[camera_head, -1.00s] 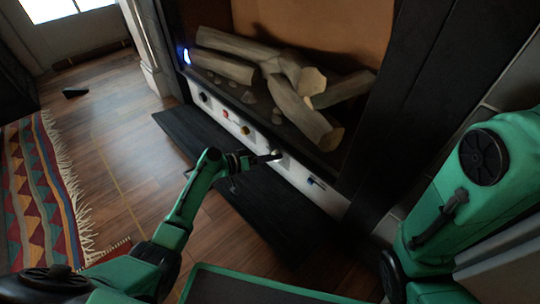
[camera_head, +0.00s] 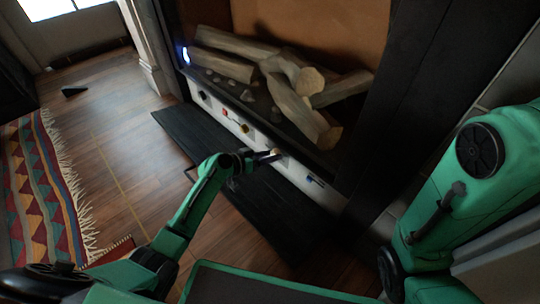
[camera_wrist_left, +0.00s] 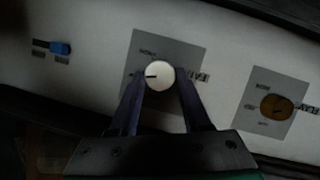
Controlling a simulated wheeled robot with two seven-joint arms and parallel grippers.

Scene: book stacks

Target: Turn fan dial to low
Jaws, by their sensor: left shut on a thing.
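The fan dial (camera_wrist_left: 159,75) is a round white knob with a dark pointer line, on a grey plate (camera_wrist_left: 140,55) whose label is partly covered. In the left wrist view its pointer points to the left. My left gripper (camera_wrist_left: 160,82) is shut on the dial, one finger on each side. In the head view the left gripper (camera_head: 268,155) reaches the white control panel (camera_head: 296,172) below the logs, and the dial is small there. My right arm shows at the right, but its gripper is out of view.
A brass flame knob (camera_wrist_left: 277,107) sits right of the fan dial in the wrist view, and a blue switch (camera_wrist_left: 60,48) sits left. Logs (camera_head: 300,90) lie in the fireplace above the panel. A dark hearth slab (camera_head: 200,140) lies on the floor before it.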

